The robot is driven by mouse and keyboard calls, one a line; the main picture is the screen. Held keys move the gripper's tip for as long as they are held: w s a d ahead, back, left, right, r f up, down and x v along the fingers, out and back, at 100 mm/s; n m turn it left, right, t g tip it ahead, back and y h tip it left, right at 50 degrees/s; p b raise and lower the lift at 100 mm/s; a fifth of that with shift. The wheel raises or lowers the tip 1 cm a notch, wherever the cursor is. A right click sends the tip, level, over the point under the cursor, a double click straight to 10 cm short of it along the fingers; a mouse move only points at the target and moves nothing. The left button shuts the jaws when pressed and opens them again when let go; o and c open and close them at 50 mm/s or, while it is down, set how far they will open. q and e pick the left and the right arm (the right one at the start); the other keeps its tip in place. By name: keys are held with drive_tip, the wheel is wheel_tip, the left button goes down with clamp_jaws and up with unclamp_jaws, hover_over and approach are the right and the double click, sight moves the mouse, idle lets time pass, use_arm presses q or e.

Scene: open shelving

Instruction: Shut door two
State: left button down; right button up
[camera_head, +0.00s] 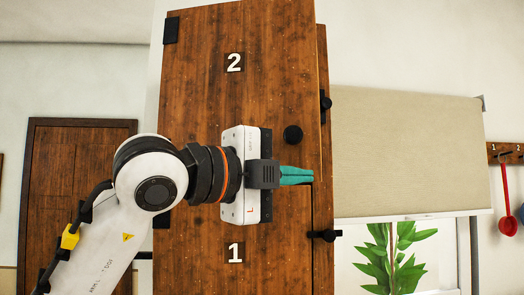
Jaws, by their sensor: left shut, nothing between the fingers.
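Door two (230,110) is a brown wooden panel marked with a white "2" on a black plate, in the upper part of the cabinet. It has a round black knob (292,134) near its right side. Its right edge runs beside a narrow wooden strip; I cannot tell whether it is flush or slightly ajar. My left gripper (311,175) is in front of the panel below the knob, pointing right. Its teal fingers are shut and empty, with tips near the panel's right edge. I cannot tell whether they touch the wood. My right gripper is out of view.
A door marked "1" (280,265) lies below, partly hidden by my arm. Black fittings (326,236) stick out at the cabinet's right edge. A brown room door (75,165) is at the left.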

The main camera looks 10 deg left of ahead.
use_arm(q)
drive_tip(key=w+p, duration=0.2)
drive_tip(key=w, duration=0.1)
drive_tip(key=shift+w+d+r, duration=0.15)
drive_tip(key=shift+w, duration=0.1)
drive_tip(key=shift+w+f, duration=0.2)
drive_tip(key=shift+w, duration=0.1)
